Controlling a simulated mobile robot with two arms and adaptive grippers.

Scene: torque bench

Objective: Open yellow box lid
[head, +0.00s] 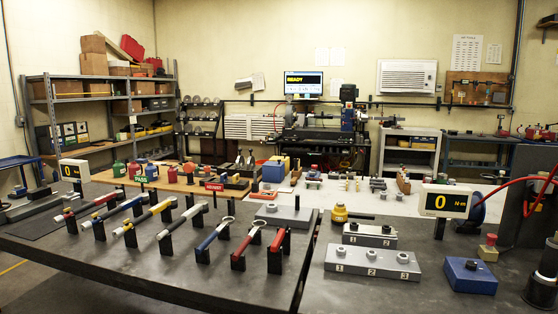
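No yellow box with a lid can be made out clearly. A small yellow object (339,213) with a dark bar to its right sits on the dark bench, behind the numbered grey blocks. It is too small to tell whether it has a lid. Neither of my grippers is in view.
Several torque wrenches (138,220) rest on black stands across the left of the dark bench (190,272). A grey block (372,262) marked 1, 2, 3, a blue box (470,275) and a digital display (445,201) stand at right. Bare bench lies at front.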

